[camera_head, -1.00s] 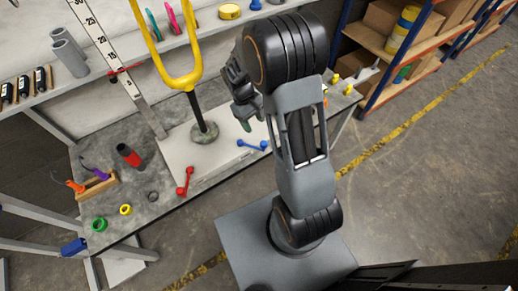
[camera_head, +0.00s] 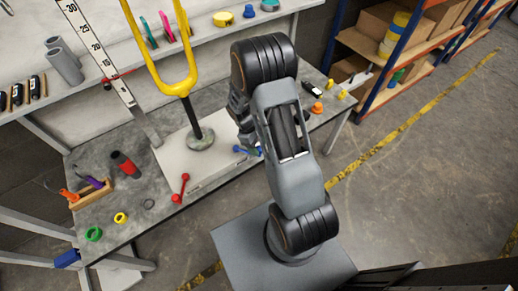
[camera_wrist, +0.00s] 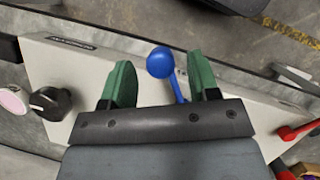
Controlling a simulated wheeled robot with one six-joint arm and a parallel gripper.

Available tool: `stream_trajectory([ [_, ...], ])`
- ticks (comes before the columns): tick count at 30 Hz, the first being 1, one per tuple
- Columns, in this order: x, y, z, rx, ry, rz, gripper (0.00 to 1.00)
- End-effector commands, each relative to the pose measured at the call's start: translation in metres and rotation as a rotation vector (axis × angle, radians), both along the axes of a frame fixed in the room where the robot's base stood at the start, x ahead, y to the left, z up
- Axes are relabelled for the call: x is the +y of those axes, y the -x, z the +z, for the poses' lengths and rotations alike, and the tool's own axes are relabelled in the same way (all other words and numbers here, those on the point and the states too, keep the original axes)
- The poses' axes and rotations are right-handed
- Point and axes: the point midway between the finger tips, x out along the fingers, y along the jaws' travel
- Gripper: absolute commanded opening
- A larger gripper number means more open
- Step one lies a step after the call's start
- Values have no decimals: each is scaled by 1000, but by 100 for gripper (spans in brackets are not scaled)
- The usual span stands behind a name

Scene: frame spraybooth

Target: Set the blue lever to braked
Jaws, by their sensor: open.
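The blue lever (camera_wrist: 161,63) with its round knob shows in the wrist view between the two green fingertips of my gripper (camera_wrist: 157,84). My gripper is open, with one finger on each side of the lever; I cannot tell if either touches it. In the head view the blue lever (camera_head: 241,150) sits on the white panel (camera_head: 172,158), partly hidden by my arm. A red lever (camera_head: 181,188) stands on the same panel to the left; it also shows at the right of the wrist view (camera_wrist: 297,131).
A yellow fork (camera_head: 175,84) on a post rises from the panel. A black knob (camera_wrist: 50,102) is at the left in the wrist view. A red-and-black cylinder (camera_head: 125,163) and coloured rings lie on the bench's left. Shelving with boxes stands at the right.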

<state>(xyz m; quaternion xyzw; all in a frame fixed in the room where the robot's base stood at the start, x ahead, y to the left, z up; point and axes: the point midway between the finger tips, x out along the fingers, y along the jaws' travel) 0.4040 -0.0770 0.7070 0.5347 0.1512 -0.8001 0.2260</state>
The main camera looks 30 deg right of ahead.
Motion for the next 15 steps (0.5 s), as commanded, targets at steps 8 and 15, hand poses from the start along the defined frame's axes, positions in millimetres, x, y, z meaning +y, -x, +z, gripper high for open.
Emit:
stream_trajectory([
  [8, -4, 6, -17, 2, 1, 0, 55],
  [15, -4, 7, -18, 1, 1, 0, 55],
])
